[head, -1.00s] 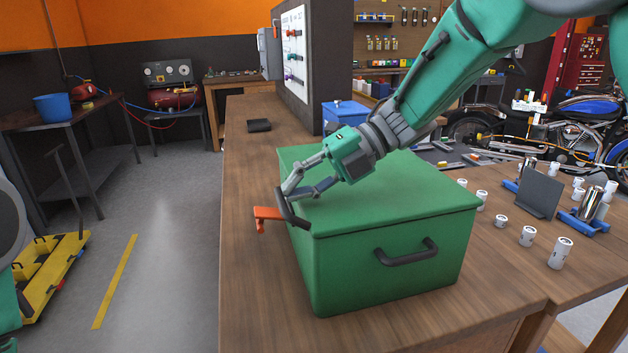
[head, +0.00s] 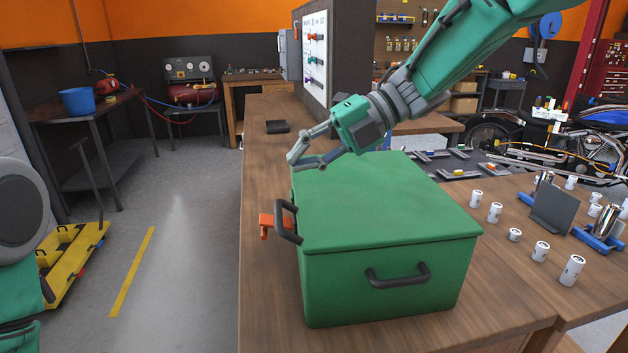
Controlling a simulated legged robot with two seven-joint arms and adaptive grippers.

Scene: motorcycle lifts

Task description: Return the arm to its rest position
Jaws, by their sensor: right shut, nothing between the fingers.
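My right gripper (head: 306,163) is shut and empty. It hangs just above the far left part of the lid of a green box (head: 385,205), apart from the box's handles. My right arm comes in from the upper right. The box stands on the wooden bench with its lid closed. A black handle (head: 399,276) is on its front side, and another black handle (head: 287,222) is on its left side next to an orange piece (head: 267,221). Part of my left arm shows at the left edge, but my left gripper is out of view.
White cylinders (head: 541,251) and a dark upright plate (head: 553,212) stand on the bench at the right. A motorcycle (head: 590,135) is behind them. A yellow cart (head: 72,262) is on the floor at the left. The bench top left of the box is mostly clear.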

